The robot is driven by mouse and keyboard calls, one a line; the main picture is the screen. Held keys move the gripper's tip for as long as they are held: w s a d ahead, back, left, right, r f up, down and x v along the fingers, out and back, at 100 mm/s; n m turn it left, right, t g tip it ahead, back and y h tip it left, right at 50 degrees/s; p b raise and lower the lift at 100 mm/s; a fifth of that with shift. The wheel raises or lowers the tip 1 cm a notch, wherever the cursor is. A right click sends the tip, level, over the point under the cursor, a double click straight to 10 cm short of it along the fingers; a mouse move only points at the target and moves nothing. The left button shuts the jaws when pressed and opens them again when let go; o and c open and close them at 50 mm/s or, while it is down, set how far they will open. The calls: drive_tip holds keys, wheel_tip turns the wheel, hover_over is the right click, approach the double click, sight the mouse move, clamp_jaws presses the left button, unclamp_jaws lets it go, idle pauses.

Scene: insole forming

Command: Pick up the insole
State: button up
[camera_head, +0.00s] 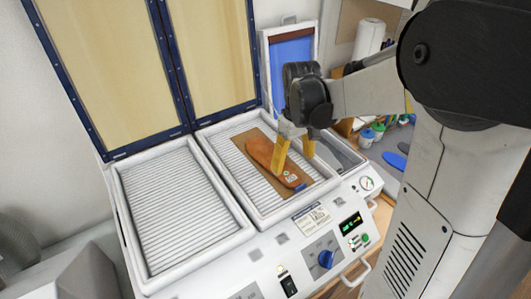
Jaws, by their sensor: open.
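The insole (259,152) is an orange-brown foot shape with a dark blue patch near its lower right end. It lies on a flat brown sheet (246,137) in the right-hand ribbed tray of the machine. My gripper (291,166) has yellow fingers and points down over the insole's middle and lower right part. The fingers are apart, and one hides part of the insole. I cannot tell whether they touch it.
The left ribbed tray (157,262) is empty. Two tall lids with tan panels (100,70) stand open behind. The front panel has a blue knob (326,259), a gauge and a display. Bottles and a blue insole shape (394,160) lie at the right.

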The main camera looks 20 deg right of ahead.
sight(290, 177)
drive_tip(key=f, duration=0.7)
drive_tip(key=shift+w+a, duration=0.15)
drive_tip(key=shift+w, duration=0.05)
drive_tip(key=shift+r, duration=0.1)
drive_tip(key=c, duration=1.4)
drive_tip(key=shift+r, duration=0.1)
drive_tip(key=shift+r, duration=0.3)
drive_tip(key=r, duration=0.2)
drive_tip(key=d+r, duration=0.1)
drive_tip(key=r, duration=0.1)
drive_tip(key=shift+s, duration=0.1)
drive_tip(key=s+d+r, duration=0.1)
drive_tip(key=d+r, duration=0.5)
drive_tip(key=d, duration=0.4)
drive_tip(key=shift+d, duration=0.35)
drive_tip(key=shift+r, duration=0.15)
